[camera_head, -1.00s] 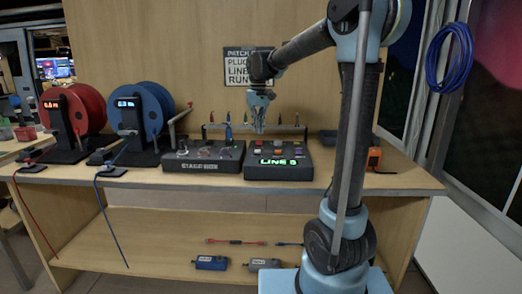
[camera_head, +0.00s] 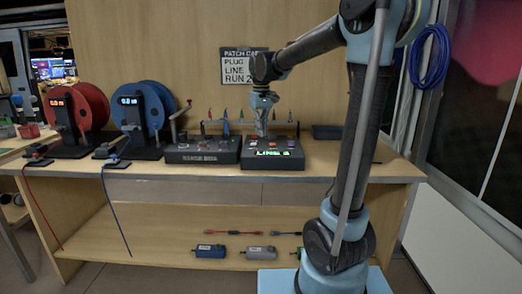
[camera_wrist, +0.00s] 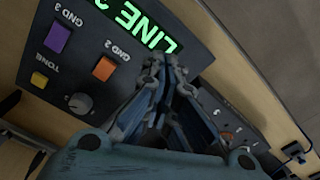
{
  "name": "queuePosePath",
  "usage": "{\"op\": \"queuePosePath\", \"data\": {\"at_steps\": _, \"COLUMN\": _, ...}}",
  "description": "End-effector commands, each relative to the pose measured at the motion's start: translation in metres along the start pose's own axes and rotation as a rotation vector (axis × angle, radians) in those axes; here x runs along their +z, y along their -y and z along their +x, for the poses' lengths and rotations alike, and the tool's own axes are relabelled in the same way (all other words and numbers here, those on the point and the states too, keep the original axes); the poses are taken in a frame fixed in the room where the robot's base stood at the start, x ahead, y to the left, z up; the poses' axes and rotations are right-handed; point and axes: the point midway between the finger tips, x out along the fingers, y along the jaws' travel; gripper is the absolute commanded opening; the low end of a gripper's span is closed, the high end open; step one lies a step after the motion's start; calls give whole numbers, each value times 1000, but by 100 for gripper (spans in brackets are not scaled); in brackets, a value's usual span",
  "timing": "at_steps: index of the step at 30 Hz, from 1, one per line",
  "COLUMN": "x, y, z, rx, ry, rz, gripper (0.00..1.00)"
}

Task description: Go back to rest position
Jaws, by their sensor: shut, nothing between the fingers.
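My gripper (camera_head: 262,131) is shut and empty. In the head view it hangs fingers-down over the back part of the black box with the green LINE display (camera_head: 273,153), at the right of the bench. In the wrist view my gripper (camera_wrist: 165,65) is over the edge of that box (camera_wrist: 60,75), beside the lit LINE text. Whether the fingertips touch the box cannot be told. A purple, an orange and a yellow button and a grey knob (camera_wrist: 79,103) show on its face.
A second dark box (camera_head: 203,152) stands left of the LINE box. Red (camera_head: 88,107) and blue (camera_head: 142,105) cable reels stand further left. A rack of small coloured tools is behind the boxes. The lower shelf (camera_head: 165,235) holds small boxes and leads. A blue cable coil (camera_head: 430,57) hangs at right.

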Motion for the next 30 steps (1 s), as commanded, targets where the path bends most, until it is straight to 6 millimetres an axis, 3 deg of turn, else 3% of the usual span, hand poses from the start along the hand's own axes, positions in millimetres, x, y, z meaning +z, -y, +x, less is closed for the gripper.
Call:
{"op": "queuePosePath", "data": {"at_steps": 8, "x": 48, "y": -17, "z": 6, "rx": 3, "ry": -21, "rz": 52, "gripper": 0}}
{"op": "queuePosePath", "data": {"at_steps": 14, "x": 106, "y": -34, "z": 21, "rx": 8, "ry": -47, "rz": 116, "gripper": 0}}
{"op": "queuePosePath", "data": {"at_steps": 23, "x": 192, "y": -48, "z": 58, "rx": 18, "ry": -86, "rz": 217, "gripper": 0}}
{"op": "queuePosePath", "data": {"at_steps": 30, "x": 256, "y": -50, "z": 99, "rx": 28, "ry": -118, "rz": 295, "gripper": 0}}
